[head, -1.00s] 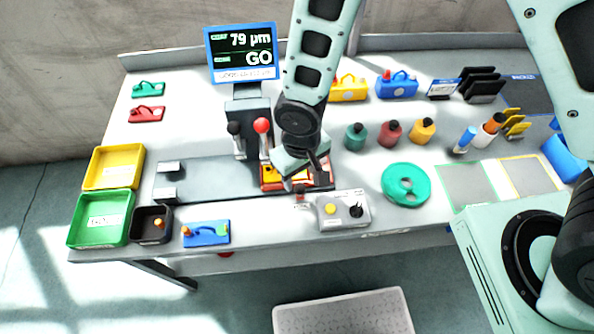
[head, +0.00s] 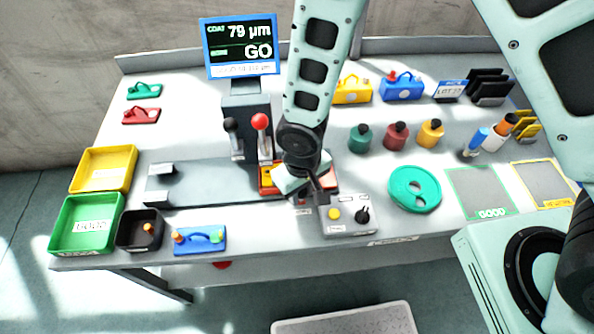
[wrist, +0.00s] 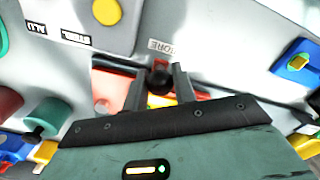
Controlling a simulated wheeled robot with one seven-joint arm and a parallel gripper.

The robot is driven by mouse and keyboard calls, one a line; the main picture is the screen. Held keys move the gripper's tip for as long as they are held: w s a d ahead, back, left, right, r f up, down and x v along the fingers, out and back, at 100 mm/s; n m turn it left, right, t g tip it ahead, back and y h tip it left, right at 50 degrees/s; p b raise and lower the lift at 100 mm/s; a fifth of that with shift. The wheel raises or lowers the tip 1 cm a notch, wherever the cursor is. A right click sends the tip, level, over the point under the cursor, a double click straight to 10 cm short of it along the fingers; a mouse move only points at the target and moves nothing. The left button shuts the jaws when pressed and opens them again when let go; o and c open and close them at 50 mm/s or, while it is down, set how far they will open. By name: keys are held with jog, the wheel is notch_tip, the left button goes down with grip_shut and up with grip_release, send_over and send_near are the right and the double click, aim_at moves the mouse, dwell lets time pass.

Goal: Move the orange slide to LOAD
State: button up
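The orange slide (head: 267,180) sits at the right end of the dark grey rail (head: 225,190), partly hidden by my gripper. It also shows behind the fingers in the wrist view (wrist: 100,88). My gripper (head: 314,196) is low over the slide's right front side, just behind the control box. In the wrist view my gripper (wrist: 160,82) has its fingers apart, with a black knob (wrist: 160,80) between them. I cannot tell whether they touch it. No LOAD label is readable.
Red-topped and black-topped levers (head: 262,140) stand behind the rail. The grey control box (head: 347,215) is close in front of the gripper. A blue fixture (head: 200,246) and black bin (head: 140,240) stand at front left. The rail's left stretch is clear.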

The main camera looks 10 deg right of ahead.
jog(key=a+b, duration=0.1)
jog(key=a, duration=1.2)
jog(key=a+b, duration=0.1)
jog(key=a, duration=0.6)
jog(key=shift+w+b, duration=0.3)
jog(key=shift+w, duration=0.05)
jog(key=o, duration=0.7)
jog(key=shift+o, duration=0.2)
notch_tip(320, 180, up, 9)
jog(key=p, duration=0.5)
jog(key=shift+p, duration=0.3)
